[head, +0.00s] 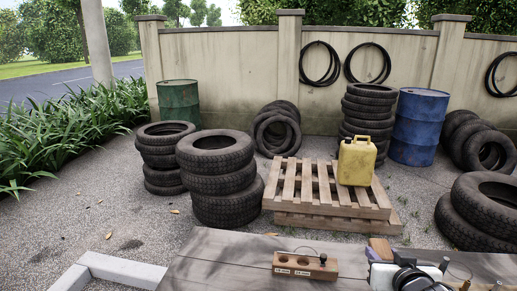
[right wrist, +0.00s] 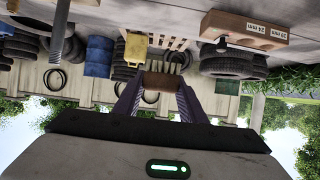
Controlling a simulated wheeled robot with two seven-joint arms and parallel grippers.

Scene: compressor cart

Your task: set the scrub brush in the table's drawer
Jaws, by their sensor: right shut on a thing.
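My right gripper (head: 384,257) is over the back right part of the wooden table (head: 225,262). It is shut on the scrub brush (head: 380,247), a brown wooden block. In the right wrist view, which is upside down, the brush (right wrist: 160,82) sits between the two dark fingers, with pale bristles along one side. The brush appears held clear of the tabletop. I cannot make out the table's drawer in either view. My left gripper is not in view.
A wooden socket block (head: 305,265) with holes and size labels stands on the table, left of my right gripper. A pale grey L-shaped edge (head: 125,266) lies left of the table; I cannot tell what it is. A pallet (head: 315,190) with a yellow can (head: 356,160) stands beyond.

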